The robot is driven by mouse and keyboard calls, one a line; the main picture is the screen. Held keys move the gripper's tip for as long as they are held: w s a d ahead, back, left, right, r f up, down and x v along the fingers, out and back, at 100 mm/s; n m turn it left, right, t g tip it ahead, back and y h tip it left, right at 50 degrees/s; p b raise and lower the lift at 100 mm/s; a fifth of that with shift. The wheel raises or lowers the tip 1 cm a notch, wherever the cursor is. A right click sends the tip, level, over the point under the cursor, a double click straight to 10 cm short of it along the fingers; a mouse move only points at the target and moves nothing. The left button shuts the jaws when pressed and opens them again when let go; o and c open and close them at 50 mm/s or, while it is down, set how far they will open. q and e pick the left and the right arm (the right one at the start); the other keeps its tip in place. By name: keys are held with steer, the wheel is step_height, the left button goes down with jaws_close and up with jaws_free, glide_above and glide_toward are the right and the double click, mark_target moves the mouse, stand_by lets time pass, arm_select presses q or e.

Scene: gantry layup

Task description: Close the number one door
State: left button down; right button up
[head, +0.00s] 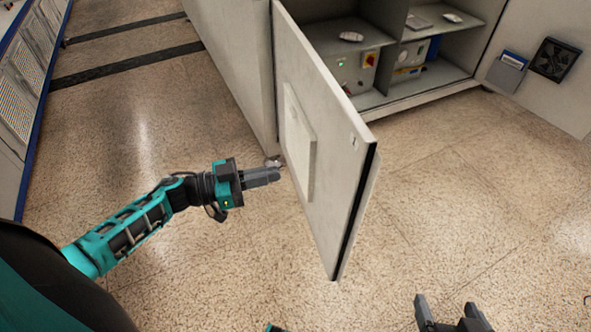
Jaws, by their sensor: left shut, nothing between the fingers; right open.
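A grey cabinet door (335,190) stands swung open toward me, hinged at the cabinet's left side. My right gripper (450,312) is open and empty at the bottom edge, right of the door. A second open door (535,50) is at the far right, with a black vent and a blue-and-white holder.
The open cabinet (430,100) behind the door has shelves with small items and a panel with a red switch. A blue-edged rack (22,95) stands at the left. Dark strips cross the floor at upper left. The speckled floor right of the door is clear.

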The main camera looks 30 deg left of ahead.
mark_target(337, 160)
arm_select(q)
steer(key=b+x, duration=0.1)
steer(key=x, duration=1)
steer(key=shift+w+d+b, duration=0.1)
steer(key=shift+w+b, duration=0.05)
steer(key=shift+b, duration=0.25)
steer(key=shift+w+d, duration=0.4)
steer(key=shift+d, duration=0.05)
steer(key=shift+d, duration=0.1)
